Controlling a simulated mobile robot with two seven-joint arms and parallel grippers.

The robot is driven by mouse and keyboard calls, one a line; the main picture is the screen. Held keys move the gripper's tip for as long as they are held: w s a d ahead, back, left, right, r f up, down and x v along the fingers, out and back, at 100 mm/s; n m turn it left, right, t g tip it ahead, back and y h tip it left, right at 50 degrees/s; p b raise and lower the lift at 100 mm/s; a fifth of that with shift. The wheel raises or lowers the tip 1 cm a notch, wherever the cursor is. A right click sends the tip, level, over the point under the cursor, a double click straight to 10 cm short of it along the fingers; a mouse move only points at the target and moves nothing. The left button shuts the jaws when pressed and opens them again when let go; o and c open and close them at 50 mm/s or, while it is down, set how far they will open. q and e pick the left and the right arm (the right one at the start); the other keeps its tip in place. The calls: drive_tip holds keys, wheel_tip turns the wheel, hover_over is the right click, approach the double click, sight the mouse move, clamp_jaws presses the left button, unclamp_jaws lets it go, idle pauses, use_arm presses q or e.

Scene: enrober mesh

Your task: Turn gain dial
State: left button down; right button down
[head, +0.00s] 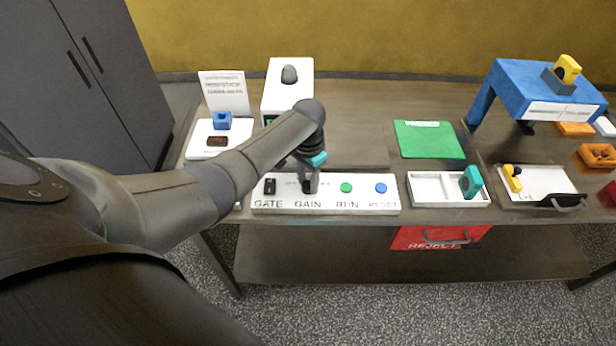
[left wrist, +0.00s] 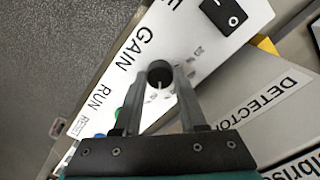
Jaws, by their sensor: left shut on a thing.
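The white control panel (head: 330,208) lies along the front edge of the table, marked GATE, GAIN, RUN and a blurred fourth label. The black round gain dial (left wrist: 159,72) has a light pointer mark and small scale marks beside it in the left wrist view. My left gripper (head: 309,187) comes down on the panel above the word GAIN and hides most of the dial in the head view. In the left wrist view its fingers (left wrist: 161,80) are on either side of the dial, shut on it. My right gripper is not in view.
Behind stands the white detector housing (head: 291,72). A white divided tray (head: 438,188) lies right of the panel.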

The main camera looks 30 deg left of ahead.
sight(308, 185)
use_arm(q)
drive_tip(key=n+p, duration=0.2)
drive_tip(key=n, duration=0.1)
drive_tip(key=shift+r, duration=0.1)
drive_tip(key=shift+n+p, duration=0.8)
drive_tip(key=shift+n, duration=0.8)
drive_tip(key=shift+c, duration=2.3)
unclamp_jaws()
wheel_tip(308, 185, up, 6)
drive_tip(key=shift+f+p, duration=0.25)
drive_tip(key=shift+p, duration=1)
wheel_tip(308, 185, up, 10)
drive_tip(key=p, duration=0.1)
drive_tip(key=shift+f, duration=0.2)
